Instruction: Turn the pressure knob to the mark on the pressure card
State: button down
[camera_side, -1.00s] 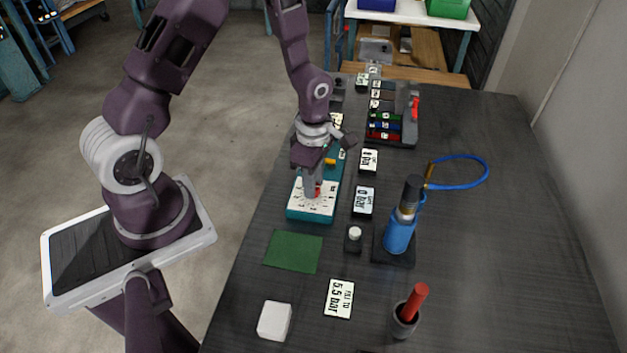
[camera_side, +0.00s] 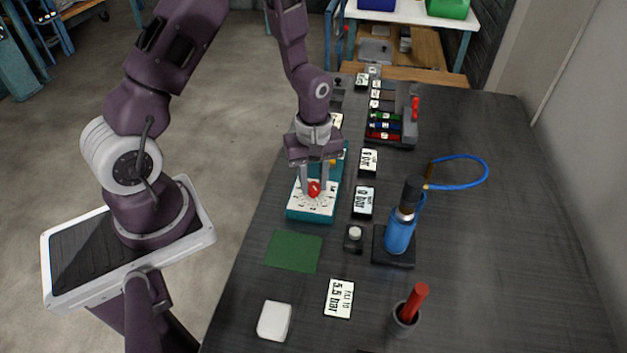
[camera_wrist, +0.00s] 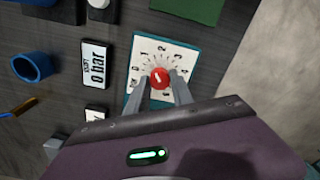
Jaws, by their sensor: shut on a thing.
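The pressure knob (camera_side: 314,189) is red and sits in the middle of a white dial with printed marks on a teal box (camera_side: 312,214). It also shows in the wrist view (camera_wrist: 159,78), with a white pointer line on top and several numbers around it. My gripper (camera_side: 314,187) is over the dial with a finger on each side of the knob, shut on it; the fingers also show in the wrist view (camera_wrist: 160,84). The pressure card (camera_side: 339,298) lies nearer the camera and reads "5.5 bar". A display card (camera_side: 363,201) beside the dial reads "0 bar".
A blue pump-like bottle (camera_side: 400,232) stands on a black base to the right. A small black block with a white button (camera_side: 354,238), a green mat (camera_side: 293,251), a white block (camera_side: 275,321) and a cup with a red rod (camera_side: 405,318) are nearby.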

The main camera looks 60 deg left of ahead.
jog(key=m, duration=0.4)
jog(key=shift+m, duration=0.3)
jog(key=m, duration=0.4)
jog(key=shift+w+m, duration=0.1)
jog(key=shift+m, duration=0.2)
jog(key=m, duration=0.3)
jog(key=shift+m, duration=0.3)
jog(key=m, duration=0.4)
jog(key=shift+m, duration=0.3)
jog(key=m, duration=1.2)
jog(key=shift+m, duration=1.9)
